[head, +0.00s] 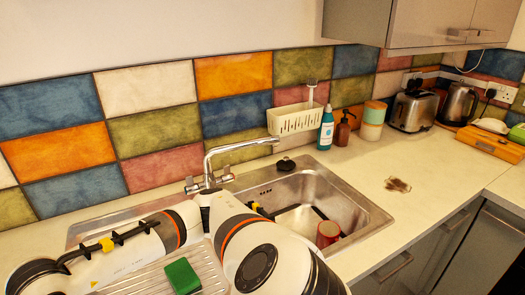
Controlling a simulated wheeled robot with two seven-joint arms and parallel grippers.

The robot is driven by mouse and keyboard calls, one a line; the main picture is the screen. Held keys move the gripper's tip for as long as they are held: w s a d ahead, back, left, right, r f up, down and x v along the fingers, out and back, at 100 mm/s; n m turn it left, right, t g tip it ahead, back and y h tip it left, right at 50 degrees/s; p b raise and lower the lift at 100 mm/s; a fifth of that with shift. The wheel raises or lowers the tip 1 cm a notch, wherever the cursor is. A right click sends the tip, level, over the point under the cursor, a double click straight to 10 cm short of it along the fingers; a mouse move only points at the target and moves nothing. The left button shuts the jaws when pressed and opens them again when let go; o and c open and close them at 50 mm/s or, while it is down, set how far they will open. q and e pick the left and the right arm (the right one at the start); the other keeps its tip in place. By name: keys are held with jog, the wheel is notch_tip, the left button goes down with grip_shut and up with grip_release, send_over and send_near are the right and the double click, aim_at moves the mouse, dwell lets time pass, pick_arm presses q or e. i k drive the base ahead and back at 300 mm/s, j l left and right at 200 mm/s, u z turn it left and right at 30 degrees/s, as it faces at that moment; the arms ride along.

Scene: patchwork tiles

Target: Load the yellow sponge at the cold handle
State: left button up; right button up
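The chrome tap (208,172) stands behind the sink, with its spout reaching right over the basin. It has a left handle (192,185) and a right handle (226,175); I cannot tell by marking which is cold. I see no yellow sponge. A green sponge-like block (182,276) lies on the steel drainboard (212,277) between my arms. My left arm comes in from the lower left and my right arm from the bottom middle. Their far ends come together just in front of the tap. I cannot make out either gripper's fingers; the arm links hide that spot.
A red cup (327,234) is in the sink basin (345,205). A white caddy (296,119) with a brush hangs on the tiles. A teal bottle (326,128), brown dispenser (343,130), canisters (372,121), toaster (412,108) and kettle (458,104) line the back. The right counter is mostly clear.

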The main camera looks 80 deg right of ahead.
aim_at(191, 188)
jog(key=i+j+z, duration=0.25)
jog(key=i+j, duration=0.3)
jog(key=i, duration=0.15)
jog(key=z, duration=1.55)
